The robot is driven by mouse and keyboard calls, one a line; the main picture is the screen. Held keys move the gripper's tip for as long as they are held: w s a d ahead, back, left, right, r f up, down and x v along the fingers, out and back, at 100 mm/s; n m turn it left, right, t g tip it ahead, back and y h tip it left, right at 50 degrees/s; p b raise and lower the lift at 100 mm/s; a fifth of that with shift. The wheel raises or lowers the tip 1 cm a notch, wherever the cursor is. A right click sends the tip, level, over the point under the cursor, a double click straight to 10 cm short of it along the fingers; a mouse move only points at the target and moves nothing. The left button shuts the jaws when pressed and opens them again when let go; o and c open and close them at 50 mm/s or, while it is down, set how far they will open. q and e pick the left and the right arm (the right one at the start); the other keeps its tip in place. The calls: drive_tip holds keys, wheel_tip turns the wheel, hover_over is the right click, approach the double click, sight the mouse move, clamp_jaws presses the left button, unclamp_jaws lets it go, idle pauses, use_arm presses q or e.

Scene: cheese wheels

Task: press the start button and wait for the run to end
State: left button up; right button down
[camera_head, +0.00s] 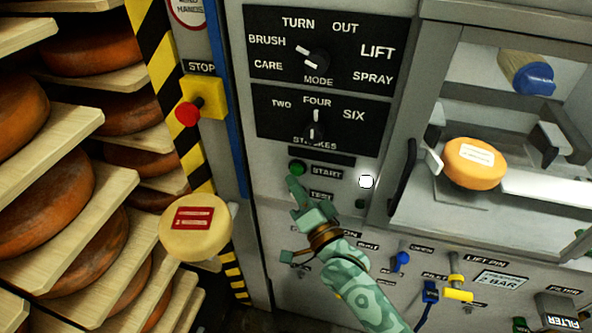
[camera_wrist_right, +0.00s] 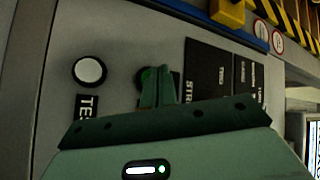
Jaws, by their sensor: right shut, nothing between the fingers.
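The green start button (camera_head: 297,168) sits on the grey panel, left of its START label. My right gripper (camera_head: 294,186) is shut and empty, its tips just below the button in the head view. In the right wrist view the shut fingers (camera_wrist_right: 158,88) partly cover the dark start button (camera_wrist_right: 146,78); I cannot tell whether they touch it. A white round button (camera_wrist_right: 89,71) beside the TEST label shows there too. The mode dial (camera_head: 316,62) points toward BRUSH, the strokes dial (camera_head: 315,131) toward FOUR. A small lamp (camera_head: 366,181) shows white. My left gripper is out of view.
A red stop button (camera_head: 188,112) on a yellow box is at the left. A pale cheese wheel (camera_head: 197,228) with a red label stands near the shelves (camera_head: 95,188). An orange cheese wheel (camera_head: 474,163) and a blue-ended brush (camera_head: 534,78) are inside the machine's bay.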

drive_tip(key=shift+w, duration=0.1)
drive_tip(key=shift+w+d, duration=0.15)
drive_tip(key=shift+w, duration=0.2)
